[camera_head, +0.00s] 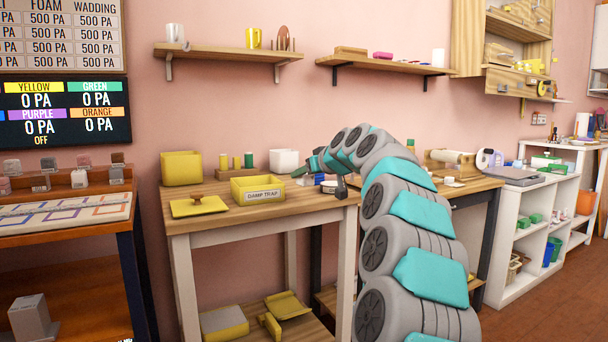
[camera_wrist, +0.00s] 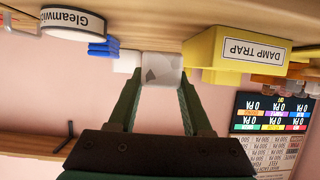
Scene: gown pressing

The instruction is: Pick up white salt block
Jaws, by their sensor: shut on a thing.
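In the wrist view a small pale block with grey-white mottled faces, the white salt block (camera_wrist: 162,68), sits between the fingertips of my gripper (camera_wrist: 162,82). The two green fingers are closed against its sides. In the head view my gripper (camera_head: 304,171) is low over the wooden table, right of the damp trap box. The block is too small and covered to make out clearly there. I cannot tell whether it still touches the tabletop.
The yellow damp trap box (camera_head: 258,189) stands close beside my gripper, with its yellow lid (camera_head: 198,206) to the left. A white container (camera_head: 284,160) stands behind. A Gleamwick tin (camera_wrist: 72,23) and a blue stack (camera_wrist: 103,48) are near the block. The table front (camera_head: 290,211) is clear.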

